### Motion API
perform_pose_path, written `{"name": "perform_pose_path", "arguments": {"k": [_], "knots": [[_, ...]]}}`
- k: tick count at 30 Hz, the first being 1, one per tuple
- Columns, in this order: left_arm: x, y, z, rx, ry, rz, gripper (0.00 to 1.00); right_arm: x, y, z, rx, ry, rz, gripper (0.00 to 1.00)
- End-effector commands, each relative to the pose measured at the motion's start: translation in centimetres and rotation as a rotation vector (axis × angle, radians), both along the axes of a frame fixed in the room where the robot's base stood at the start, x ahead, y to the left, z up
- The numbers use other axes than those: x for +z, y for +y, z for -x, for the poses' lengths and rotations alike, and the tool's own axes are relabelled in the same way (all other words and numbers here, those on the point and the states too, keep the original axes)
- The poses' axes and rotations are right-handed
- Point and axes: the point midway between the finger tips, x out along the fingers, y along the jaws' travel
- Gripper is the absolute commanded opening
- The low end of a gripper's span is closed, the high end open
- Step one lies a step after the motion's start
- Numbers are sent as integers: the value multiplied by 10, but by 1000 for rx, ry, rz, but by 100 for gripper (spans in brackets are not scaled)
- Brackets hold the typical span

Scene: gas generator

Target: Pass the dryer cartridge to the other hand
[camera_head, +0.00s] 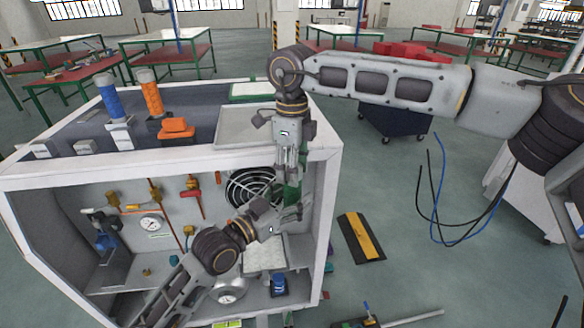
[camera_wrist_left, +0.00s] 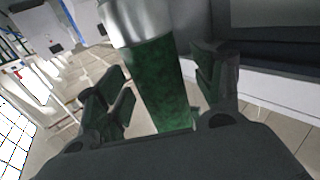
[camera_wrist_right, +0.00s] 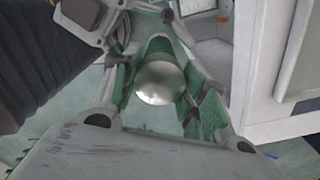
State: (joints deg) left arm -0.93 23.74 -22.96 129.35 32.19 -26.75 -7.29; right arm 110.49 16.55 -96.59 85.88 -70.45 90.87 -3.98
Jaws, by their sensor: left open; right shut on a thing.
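The dryer cartridge is a green cylinder with a silver end. In the head view (camera_head: 292,193) it hangs upright below my right gripper (camera_head: 289,172), in front of the cabinet's right side. My right gripper is shut on it. The right wrist view shows the round silver end (camera_wrist_right: 160,84) between the right fingers. My left gripper (camera_head: 290,213) is open, low beside the cartridge. In the left wrist view the green body (camera_wrist_left: 160,85) stands between the spread left fingers, with a gap visible on the left side. Contact on the right side is unclear.
The open white cabinet (camera_head: 322,185) holds a gauge (camera_head: 151,224), valves, a fan grille (camera_head: 250,188) and a blue-topped part (camera_head: 279,283). A blue cylinder (camera_head: 109,97) and an orange cylinder (camera_head: 151,95) stand on top. A black-yellow piece (camera_head: 361,237) lies on the floor.

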Motion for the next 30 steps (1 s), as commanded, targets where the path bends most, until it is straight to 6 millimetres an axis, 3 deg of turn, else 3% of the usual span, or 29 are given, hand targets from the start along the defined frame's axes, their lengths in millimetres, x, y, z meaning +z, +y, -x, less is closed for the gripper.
{"name": "perform_pose_path", "arguments": {"k": [13,30], "knots": [[-1,4,4,1,2,-1,68,1,0,0,0,0,-1,9],[-2,34,39,1,3,-3,68,1,0,0,0,0,-1,9]]}}
